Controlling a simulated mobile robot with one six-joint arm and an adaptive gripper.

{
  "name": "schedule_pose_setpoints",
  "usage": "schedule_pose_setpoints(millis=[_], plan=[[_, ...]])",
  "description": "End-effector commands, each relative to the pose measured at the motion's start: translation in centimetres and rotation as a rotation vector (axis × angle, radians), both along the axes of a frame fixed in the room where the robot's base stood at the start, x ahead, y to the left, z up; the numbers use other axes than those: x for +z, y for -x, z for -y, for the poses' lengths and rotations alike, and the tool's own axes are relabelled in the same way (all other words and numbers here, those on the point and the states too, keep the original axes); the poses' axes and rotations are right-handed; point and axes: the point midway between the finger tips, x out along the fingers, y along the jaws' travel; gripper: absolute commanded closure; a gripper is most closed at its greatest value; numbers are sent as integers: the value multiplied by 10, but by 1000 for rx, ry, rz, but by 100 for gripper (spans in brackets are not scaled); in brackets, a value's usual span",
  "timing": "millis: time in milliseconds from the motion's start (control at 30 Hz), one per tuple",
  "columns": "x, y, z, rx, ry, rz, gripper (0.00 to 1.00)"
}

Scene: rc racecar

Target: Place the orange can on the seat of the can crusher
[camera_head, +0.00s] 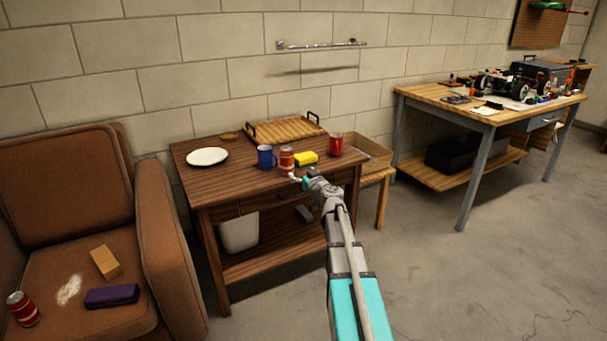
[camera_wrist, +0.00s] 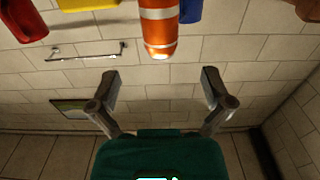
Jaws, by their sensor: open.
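The orange can (camera_head: 286,160) with pale bands stands upright on the dark wooden table, between a blue mug and a yellow sponge. In the wrist view the orange can (camera_wrist: 159,28) is at the top middle, just beyond my fingertips and lined up with the gap between them. My gripper (camera_head: 298,180) is at the table's front side, close to the can. In the wrist view my gripper (camera_wrist: 159,82) is open, with nothing between its fingers. I cannot make out a can crusher in either view.
The blue mug (camera_head: 265,156), yellow sponge (camera_head: 306,158) and red mug (camera_head: 336,145) stand near the can. A white plate (camera_head: 207,156) and a wooden tray (camera_head: 285,129) lie behind. A similar red can (camera_head: 22,309) is on the brown armchair. A workbench (camera_head: 425,96) stands right; open floor lies before it.

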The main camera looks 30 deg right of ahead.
Motion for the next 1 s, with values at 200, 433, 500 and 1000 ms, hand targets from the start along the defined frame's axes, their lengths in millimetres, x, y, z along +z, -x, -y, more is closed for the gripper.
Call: schedule_pose_setpoints(millis=[200,433,500,1000], plan=[[0,0,-1,2,0,-1,0],[-7,5,-31,73,-6,-37,0],[-12,8,-52,123,-11,-67,0],[-109,106,-236,485,-60,-684,0]])
